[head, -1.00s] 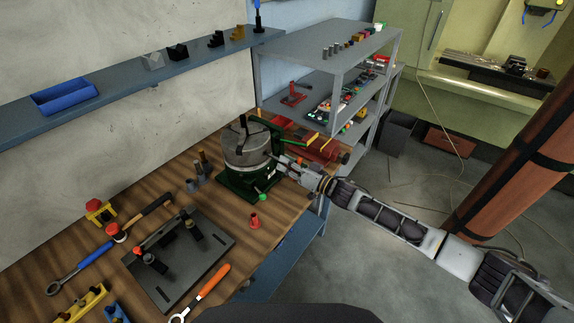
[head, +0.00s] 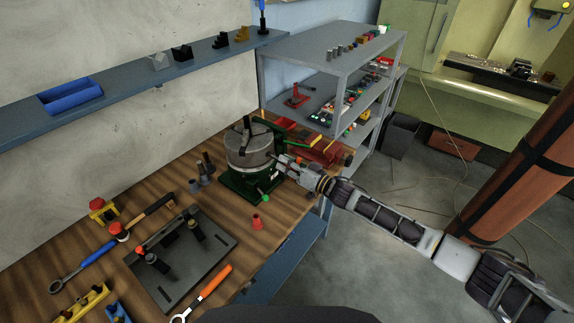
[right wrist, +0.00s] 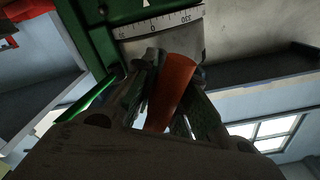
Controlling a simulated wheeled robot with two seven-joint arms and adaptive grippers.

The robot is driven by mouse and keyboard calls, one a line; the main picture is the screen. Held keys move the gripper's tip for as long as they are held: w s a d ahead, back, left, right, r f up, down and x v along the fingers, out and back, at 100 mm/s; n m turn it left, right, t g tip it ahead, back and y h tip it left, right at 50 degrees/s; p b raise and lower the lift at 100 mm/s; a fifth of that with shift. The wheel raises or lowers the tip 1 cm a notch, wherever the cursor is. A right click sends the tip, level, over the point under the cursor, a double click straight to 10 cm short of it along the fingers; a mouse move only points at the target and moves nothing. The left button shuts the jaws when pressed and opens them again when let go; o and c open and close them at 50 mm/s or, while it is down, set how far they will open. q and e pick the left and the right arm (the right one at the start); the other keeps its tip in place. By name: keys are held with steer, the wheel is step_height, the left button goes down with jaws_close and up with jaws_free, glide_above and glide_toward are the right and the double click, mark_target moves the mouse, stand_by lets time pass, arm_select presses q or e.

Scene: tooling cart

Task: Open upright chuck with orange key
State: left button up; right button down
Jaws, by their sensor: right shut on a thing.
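The chuck (head: 248,153) is a grey cylinder with dark jaws on top, upright on a green rotary base (head: 236,181) on the wooden bench. My right gripper (head: 282,160) is at the right side of the chuck, its fingers pointing toward it. In the right wrist view, my right gripper (right wrist: 165,95) is shut on the orange key (right wrist: 170,88). The key's far end is hidden, so I cannot tell whether it sits in the chuck's socket. A graduated scale ring shows just beyond the fingers. My left gripper is out of view.
A red vise (head: 325,152) stands behind my right gripper. A red cone-like piece (head: 257,222) is in front of the green base. A dark plate (head: 182,258), a hammer and wrenches lie front left. A grey shelf (head: 330,45) stands behind.

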steer(key=shift+n, duration=0.4)
stand_by(0.7)
steer(key=n, duration=0.3)
steer(key=shift+n, duration=0.4)
steer(key=n, duration=0.4)
steer(key=n+b, duration=0.1)
steer(key=n, duration=0.3)
steer(key=shift+n, duration=0.4)
steer(key=n+b, duration=0.1)
steer(key=n, duration=0.3)
steer(key=shift+n, duration=0.4)
steer(key=shift+d, duration=0.2)
steer(key=shift+v, duration=1.05)
steer(key=shift+s, duration=0.1)
